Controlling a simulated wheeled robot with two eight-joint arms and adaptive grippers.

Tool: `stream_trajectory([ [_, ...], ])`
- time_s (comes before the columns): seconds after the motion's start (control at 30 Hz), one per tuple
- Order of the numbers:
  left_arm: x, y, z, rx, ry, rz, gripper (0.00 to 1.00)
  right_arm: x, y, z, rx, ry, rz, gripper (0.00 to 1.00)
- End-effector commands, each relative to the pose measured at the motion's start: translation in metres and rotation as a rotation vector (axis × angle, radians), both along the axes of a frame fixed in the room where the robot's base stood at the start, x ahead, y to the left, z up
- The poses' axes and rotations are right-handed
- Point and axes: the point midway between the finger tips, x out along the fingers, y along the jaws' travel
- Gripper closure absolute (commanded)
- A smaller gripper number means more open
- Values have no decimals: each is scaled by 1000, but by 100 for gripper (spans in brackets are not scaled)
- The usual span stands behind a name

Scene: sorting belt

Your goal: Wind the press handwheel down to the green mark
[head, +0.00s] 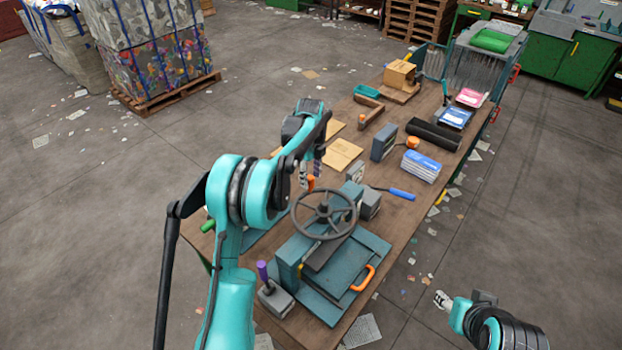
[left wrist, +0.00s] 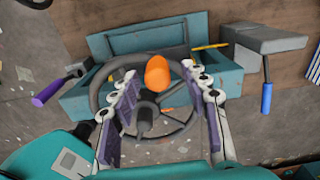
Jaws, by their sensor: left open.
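The press (head: 287,262) is a teal machine at the table's near end, with a dark spoked handwheel (head: 326,234) on top. An orange knob (head: 311,183) stands up from the wheel's rim on its far side. My left gripper (head: 310,174) is above that rim, fingers pointing down. In the left wrist view its purple-padded fingers are spread, with the orange knob (left wrist: 157,73) between them and a gap on each side. The handwheel (left wrist: 178,131) lies below. I cannot make out the green mark. My right gripper (head: 441,299) is off the table's right side, too small to judge.
Boxes and booklets fill the table (head: 452,176) farther back.

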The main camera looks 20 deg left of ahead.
Motion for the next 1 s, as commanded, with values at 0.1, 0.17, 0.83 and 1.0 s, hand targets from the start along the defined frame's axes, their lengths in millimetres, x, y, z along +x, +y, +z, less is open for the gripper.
stream_trajectory([
  [0.1,0,0,24,0,0,0,54,0,0,0,0,0,0,54],
  [0.17,0,0,38,0,0,0,54,0,0,0,0,0,0,54],
  [0.83,1,-1,107,0,-1,-1,54,0,0,0,0,0,0,54],
  [1.0,1,-1,106,0,-1,-1,54,0,0,0,0,0,0,54],
])
